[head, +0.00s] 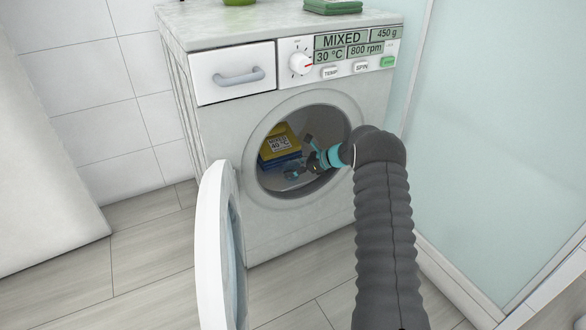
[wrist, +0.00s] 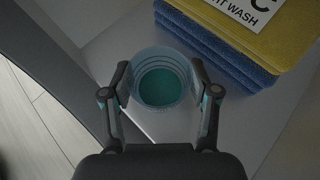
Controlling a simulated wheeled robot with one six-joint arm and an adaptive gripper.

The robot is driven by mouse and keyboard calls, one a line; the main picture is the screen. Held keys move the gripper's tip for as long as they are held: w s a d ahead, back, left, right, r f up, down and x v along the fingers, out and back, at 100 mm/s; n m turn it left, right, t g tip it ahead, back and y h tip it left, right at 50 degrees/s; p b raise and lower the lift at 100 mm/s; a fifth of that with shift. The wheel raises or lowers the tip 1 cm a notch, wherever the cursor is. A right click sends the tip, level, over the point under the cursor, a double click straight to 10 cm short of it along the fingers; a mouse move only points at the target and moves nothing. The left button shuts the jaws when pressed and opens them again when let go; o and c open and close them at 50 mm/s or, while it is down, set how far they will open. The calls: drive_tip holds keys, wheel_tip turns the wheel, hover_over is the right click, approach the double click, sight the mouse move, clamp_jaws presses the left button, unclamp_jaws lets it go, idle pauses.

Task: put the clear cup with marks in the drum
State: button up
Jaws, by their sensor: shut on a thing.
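The clear cup with marks (wrist: 160,62) is between the two fingers of my gripper (wrist: 162,85) in the wrist view. It shows a pale ribbed wall and a teal inside or bottom. My gripper is shut on it, with a finger on each side. In the head view my gripper (head: 300,170) reaches through the open door into the drum (head: 325,127) of the washing machine (head: 230,135). The cup is hard to make out there. In the wrist view the cup is over the pale drum floor; I cannot tell whether it touches it.
Folded yellow (head: 279,144) and blue (head: 281,162) cloths lie in the drum, just beyond the cup. The round door (head: 212,250) stands open at the left. A glass panel (head: 500,130) is at the right. Green folded cloths (head: 332,6) lie on the machine top.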

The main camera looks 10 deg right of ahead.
drive_tip(key=o, duration=0.9)
drive_tip(key=shift+f, duration=0.1)
drive_tip(key=shift+o, duration=0.2)
